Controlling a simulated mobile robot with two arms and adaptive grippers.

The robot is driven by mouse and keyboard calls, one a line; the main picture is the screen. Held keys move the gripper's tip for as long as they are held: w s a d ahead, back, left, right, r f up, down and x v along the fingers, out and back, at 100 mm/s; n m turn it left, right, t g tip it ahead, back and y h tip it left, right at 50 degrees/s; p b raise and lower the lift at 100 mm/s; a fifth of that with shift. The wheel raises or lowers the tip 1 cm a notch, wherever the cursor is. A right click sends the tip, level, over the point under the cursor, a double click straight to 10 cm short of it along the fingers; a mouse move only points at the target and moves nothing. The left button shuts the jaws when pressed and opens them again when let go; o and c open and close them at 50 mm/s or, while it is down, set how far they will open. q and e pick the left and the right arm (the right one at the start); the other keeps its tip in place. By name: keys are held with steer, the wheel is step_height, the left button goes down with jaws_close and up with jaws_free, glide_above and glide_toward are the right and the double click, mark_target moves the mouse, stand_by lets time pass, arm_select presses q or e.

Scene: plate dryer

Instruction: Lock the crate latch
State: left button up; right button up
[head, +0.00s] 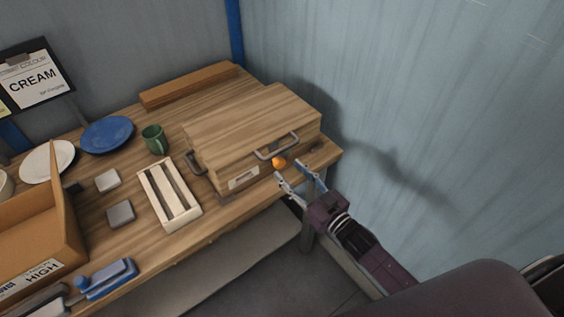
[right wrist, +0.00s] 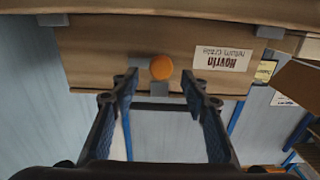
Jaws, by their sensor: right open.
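The wooden crate (head: 250,125) sits at the right end of the table with its lid down. An orange round latch knob (head: 279,162) is on its front face, near a grey handle (head: 277,147). The right wrist view shows the crate front (right wrist: 105,45) upside down, with the orange knob (right wrist: 161,67) and a white label (right wrist: 221,57). My right gripper (head: 300,172) is open in front of the knob. In the right wrist view its fingertips (right wrist: 158,82) are apart, with the knob in the gap between them; I cannot tell whether they touch it. My left gripper is not in view.
A cream slotted rack (head: 158,198), a green mug (head: 154,139), a blue plate (head: 107,134) and a white plate (head: 47,161) are left of the crate. A cardboard box (head: 40,245) stands farther left. A wall is close on the right.

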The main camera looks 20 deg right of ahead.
mark_target(281, 165)
steer(key=shift+x, duration=2.05)
steer(key=shift+a, duration=0.1)
steer(key=shift+c, duration=0.3)
steer(key=c, duration=1.1)
